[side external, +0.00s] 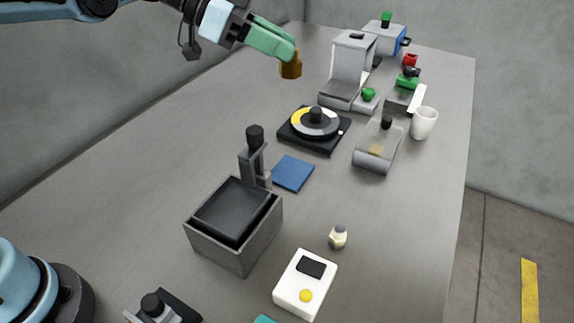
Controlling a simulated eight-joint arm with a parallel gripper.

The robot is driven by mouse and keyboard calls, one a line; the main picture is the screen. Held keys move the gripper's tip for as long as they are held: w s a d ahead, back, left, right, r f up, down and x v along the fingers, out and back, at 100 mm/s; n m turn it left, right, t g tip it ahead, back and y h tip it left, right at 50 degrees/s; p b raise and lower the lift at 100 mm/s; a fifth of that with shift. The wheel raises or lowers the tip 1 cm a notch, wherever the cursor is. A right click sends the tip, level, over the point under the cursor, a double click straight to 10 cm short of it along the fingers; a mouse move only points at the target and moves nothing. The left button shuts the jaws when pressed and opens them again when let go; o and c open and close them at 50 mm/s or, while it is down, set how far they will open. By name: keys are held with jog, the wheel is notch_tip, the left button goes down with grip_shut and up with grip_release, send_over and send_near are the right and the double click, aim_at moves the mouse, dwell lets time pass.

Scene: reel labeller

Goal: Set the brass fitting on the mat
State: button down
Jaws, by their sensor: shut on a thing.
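The brass fitting (290,70) is a small brown-gold piece at the upper middle of the side external view. My gripper (286,50), with green fingers, is shut on its upper part, which the fingers hide. The fitting hangs below the fingertips near the far left side of the table; I cannot tell its exact height. The mat is a blue square (293,173) lying flat in the middle of the table, with nothing on it. My gripper is well beyond the mat, on its far side.
A dial device (316,126) stands just beyond the mat. A grey box (235,240) with an upright lever (254,150) stands at its near left. A clear-topped box (378,148), white cup (424,123) and grey machine (349,65) stand farther back. A cream piece (338,238) and white box (304,284) lie nearer.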

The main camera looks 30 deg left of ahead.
notch_tip(320, 180, down, 2)
jog(key=w, duration=0.2)
send_over(281, 171)
notch_tip(281, 171, down, 11)
jog(key=shift+f, duration=5.55)
jog(key=shift+f, duration=0.1)
jog(key=c, duration=0.9)
grip_release()
jog(key=shift+c, duration=0.2)
